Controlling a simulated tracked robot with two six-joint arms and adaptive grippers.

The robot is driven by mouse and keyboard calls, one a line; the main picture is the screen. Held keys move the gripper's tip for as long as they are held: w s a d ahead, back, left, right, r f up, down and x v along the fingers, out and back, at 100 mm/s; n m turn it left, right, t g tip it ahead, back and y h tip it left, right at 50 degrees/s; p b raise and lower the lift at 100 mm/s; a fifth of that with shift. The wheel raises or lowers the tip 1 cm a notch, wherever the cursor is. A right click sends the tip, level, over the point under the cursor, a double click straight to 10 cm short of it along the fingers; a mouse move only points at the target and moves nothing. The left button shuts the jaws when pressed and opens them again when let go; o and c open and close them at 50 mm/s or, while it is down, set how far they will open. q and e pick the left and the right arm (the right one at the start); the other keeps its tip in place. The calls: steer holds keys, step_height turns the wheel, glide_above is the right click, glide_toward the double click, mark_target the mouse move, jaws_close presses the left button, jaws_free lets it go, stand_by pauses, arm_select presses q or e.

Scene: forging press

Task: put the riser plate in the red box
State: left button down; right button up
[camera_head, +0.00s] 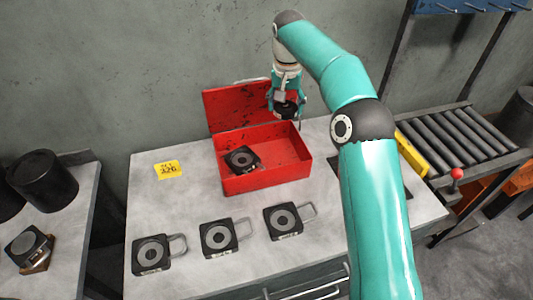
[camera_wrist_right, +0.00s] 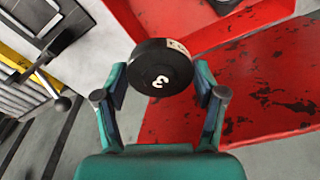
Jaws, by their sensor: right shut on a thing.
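The red box (camera_head: 272,179) stands on the grey bench with its lid (camera_head: 232,108) raised at the back. A dark square piece with a round face (camera_head: 242,159) lies inside at the left. My right gripper (camera_head: 286,104) is above the back of the box, shut on a black round piece (camera_wrist_right: 160,66). That piece bears a white 3 on its face and a pale label on its rim. In the wrist view it sits between both fingers, with red box surface (camera_wrist_right: 280,80) beyond. I cannot tell from its look whether it is the riser plate. My left gripper is out of view.
Several dark square plates with ring faces and handles, one here (camera_head: 152,254), lie along the bench front. A yellow card (camera_head: 167,170) lies left of the box. A roller conveyor (camera_head: 455,140) stands right. My right arm covers the bench's right part.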

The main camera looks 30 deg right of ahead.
glide_above(283, 158)
step_height(283, 158, down, 14)
steer(key=shift+a+f, duration=0.15)
steer(key=shift+f, duration=0.1)
steer(key=shift+s+f+p, duration=0.1)
steer(key=shift+f+p, duration=0.25)
steer(key=shift+f, duration=1.85)
steer(key=o, duration=1.3)
steer(key=shift+o, duration=0.2)
step_height(283, 158, up, 12)
steer(key=s+a+b, duration=0.1)
steer(key=shift+b, duration=0.3)
steer(key=shift+s, duration=0.1)
